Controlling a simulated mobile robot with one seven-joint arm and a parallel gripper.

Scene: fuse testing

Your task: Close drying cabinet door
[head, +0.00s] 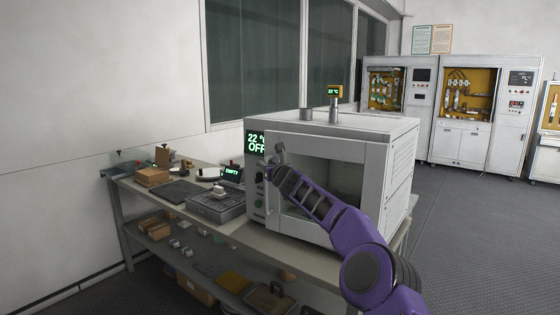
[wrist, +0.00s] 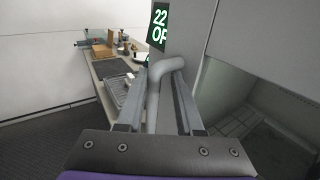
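A grey curved handle (wrist: 155,98) shows in the wrist view between the fingers of my gripper (wrist: 161,78). The fingers are apart, with a gap between handle and right finger. In the head view my gripper (head: 275,161) is at the door's left side, by the control panel.
The bench (head: 232,232) holds a grey tray-like device (head: 217,205), a dark mat (head: 174,191), a brown box (head: 152,176) and an EMPTY display (head: 232,171) left of the cabinet. A lower shelf carries boxes. Tall test cabinets (head: 462,130) stand at the back right. Floor on the right is clear.

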